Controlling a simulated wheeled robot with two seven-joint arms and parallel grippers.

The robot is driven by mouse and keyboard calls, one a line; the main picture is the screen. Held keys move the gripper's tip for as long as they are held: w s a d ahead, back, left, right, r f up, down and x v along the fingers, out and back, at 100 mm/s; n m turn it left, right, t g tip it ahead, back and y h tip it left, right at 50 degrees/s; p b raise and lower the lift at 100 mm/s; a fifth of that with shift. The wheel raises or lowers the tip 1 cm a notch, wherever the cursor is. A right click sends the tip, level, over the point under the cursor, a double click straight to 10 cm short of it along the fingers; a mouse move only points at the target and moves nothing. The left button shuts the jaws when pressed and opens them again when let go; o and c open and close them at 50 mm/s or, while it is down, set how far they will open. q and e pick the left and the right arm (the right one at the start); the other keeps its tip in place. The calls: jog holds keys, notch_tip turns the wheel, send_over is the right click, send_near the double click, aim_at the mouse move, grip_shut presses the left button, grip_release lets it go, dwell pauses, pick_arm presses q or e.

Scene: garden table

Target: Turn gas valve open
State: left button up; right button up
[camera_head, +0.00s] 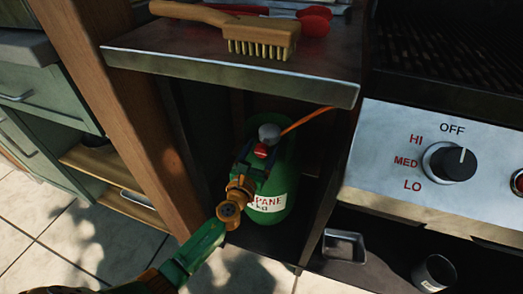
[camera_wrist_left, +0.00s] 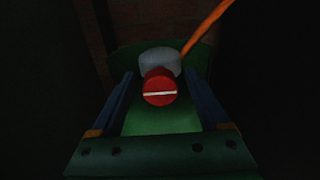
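A green propane tank (camera_head: 282,190) stands on the dark floor of the cabinet below the metal shelf. On its top is a grey regulator cap (camera_head: 269,132) with an orange hose. The red valve knob (camera_head: 262,151) sticks out at the front, and in the left wrist view the knob (camera_wrist_left: 159,87) shows a white line lying nearly level. My left gripper (camera_head: 250,155) reaches into the cabinet at the knob. In the left wrist view its fingers (camera_wrist_left: 160,98) are spread on both sides of the knob, with gaps and nothing between them held. My right gripper is not in view.
The metal shelf (camera_head: 230,68) overhangs the tank and holds a wooden brush (camera_head: 240,30). A wooden post (camera_head: 118,100) stands left of the opening. The grill panel with its control knob (camera_head: 452,162) is at right. A metal tray (camera_head: 344,247) and a can (camera_head: 434,273) sit lower right.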

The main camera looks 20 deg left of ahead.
pick_arm(q)
grip_shut()
